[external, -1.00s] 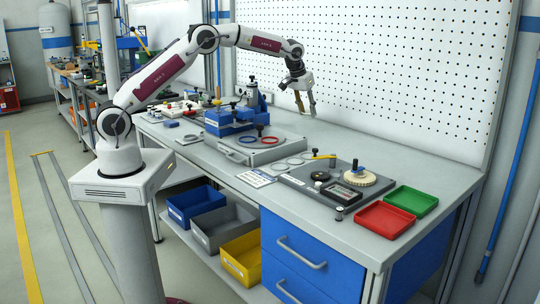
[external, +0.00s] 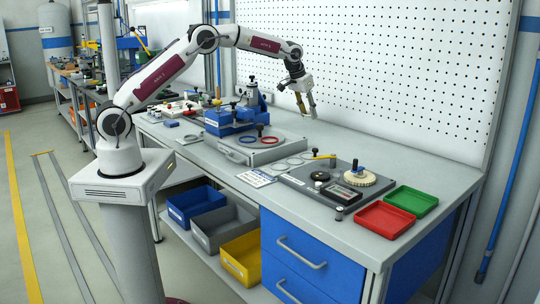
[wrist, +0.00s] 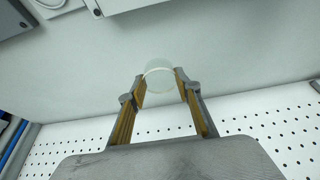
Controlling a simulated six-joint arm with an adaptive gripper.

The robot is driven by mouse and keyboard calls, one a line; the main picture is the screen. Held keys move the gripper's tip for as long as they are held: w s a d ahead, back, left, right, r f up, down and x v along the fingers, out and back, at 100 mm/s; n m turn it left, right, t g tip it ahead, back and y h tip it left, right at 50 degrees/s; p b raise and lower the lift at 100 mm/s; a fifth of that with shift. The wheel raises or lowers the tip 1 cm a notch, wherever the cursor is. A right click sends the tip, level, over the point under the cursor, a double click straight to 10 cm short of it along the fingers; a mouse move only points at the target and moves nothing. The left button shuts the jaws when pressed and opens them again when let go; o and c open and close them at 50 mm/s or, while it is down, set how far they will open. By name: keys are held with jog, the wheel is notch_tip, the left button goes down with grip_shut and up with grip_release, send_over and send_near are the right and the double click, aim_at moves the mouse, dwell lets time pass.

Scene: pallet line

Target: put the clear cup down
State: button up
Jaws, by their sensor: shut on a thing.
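The clear cup (wrist: 158,77) shows in the wrist view as a faint, see-through round shape between my fingertips. My gripper (external: 306,103) is shut on it, with one finger on each side, as the wrist view (wrist: 160,82) also shows. In the external view my gripper points down over the rear of the grey workbench (external: 352,138), near the pegboard. The cup is too small and clear to make out there. I cannot tell whether its base touches the bench.
A blue fixture (external: 228,121) and a grey plate with red and blue rings (external: 262,148) lie left of my gripper. In front are a plate with a dial (external: 337,184), a red tray (external: 384,219) and a green tray (external: 411,200). The pegboard (external: 400,75) bounds the rear. The bench's right rear is clear.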

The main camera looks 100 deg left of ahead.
aim_at(308, 120)
jog(key=shift+f, duration=1.9)
jog(key=shift+f, duration=0.1)
jog(key=shift+f, duration=2.4)
jog(key=shift+f, duration=0.15)
jog(key=o, duration=0.9)
jog(key=shift+c, duration=0.2)
jog(key=v, duration=1.2)
